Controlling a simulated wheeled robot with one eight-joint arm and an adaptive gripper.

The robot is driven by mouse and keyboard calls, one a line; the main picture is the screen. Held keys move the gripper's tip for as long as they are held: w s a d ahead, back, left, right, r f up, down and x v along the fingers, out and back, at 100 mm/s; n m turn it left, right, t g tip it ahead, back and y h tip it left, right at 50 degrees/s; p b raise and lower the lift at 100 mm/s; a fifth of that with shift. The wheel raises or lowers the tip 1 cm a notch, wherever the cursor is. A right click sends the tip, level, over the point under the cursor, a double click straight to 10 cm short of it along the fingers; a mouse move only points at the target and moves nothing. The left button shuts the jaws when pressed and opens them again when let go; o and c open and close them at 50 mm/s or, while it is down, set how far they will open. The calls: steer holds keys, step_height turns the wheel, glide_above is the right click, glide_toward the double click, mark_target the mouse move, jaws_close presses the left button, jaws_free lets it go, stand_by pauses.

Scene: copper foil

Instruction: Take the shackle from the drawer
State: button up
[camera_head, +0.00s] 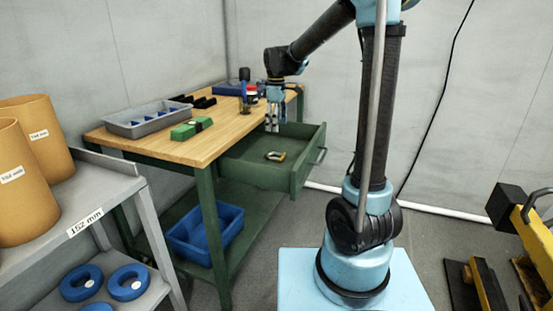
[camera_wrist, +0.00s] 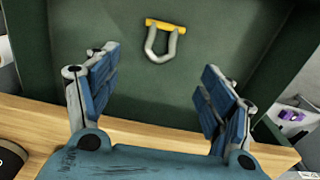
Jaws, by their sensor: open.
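The shackle (camera_head: 275,156), a grey U-shaped bow with a yellow pin, lies on the floor of the open green drawer (camera_head: 301,171). In the wrist view the shackle (camera_wrist: 160,42) lies ahead of the fingertips, with its yellow pin away from my gripper and the bow towards it. My gripper (camera_head: 272,128) points down above the drawer, near the workbench edge. In the wrist view its two blue-padded fingers (camera_wrist: 160,78) are wide apart with nothing between them. My gripper is apart from the shackle.
The wooden workbench top (camera_head: 165,148) holds a grey tray (camera_head: 148,119), a green box (camera_head: 186,130) and several small items by the arm. A blue bin (camera_head: 205,236) sits on the lower shelf. The drawer walls surround the shackle, with bare floor around it.

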step_height(320, 180, down, 13)
steer(key=shift+s+a+f, duration=0.1)
steer(key=shift+s+a, duration=0.05)
stand_by(0.6)
steer(key=c, duration=1.3)
